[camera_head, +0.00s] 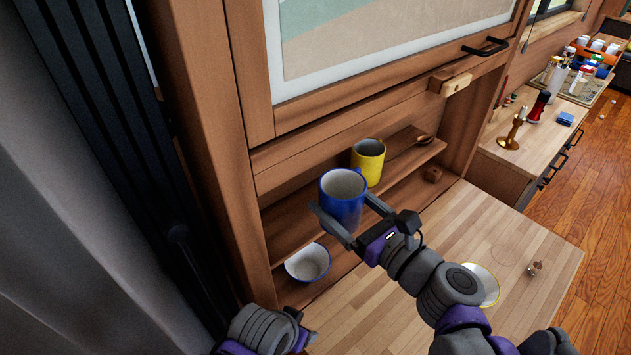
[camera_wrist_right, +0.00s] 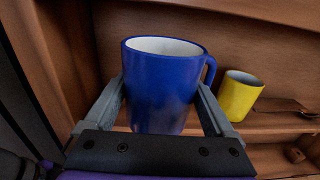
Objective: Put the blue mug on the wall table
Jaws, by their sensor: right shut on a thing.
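The blue mug (camera_head: 343,200) is upright, with a pale inside, held in front of the shelves of the wooden cabinet. My right gripper (camera_head: 348,222) is shut on it, one finger on each side; the right wrist view shows the mug (camera_wrist_right: 163,88) between both fingers, its handle at the right. The wall table (camera_head: 400,300) appears to be the light wooden fold-down top below the cabinet, to the lower right of the mug. My left arm shows at the bottom, but its fingertips cannot be made out.
A blue-rimmed white bowl (camera_head: 308,263) sits on the lower shelf. A yellow-rimmed plate (camera_head: 487,284) and a small object (camera_head: 534,268) lie on the table. Bare tabletop shows around them.

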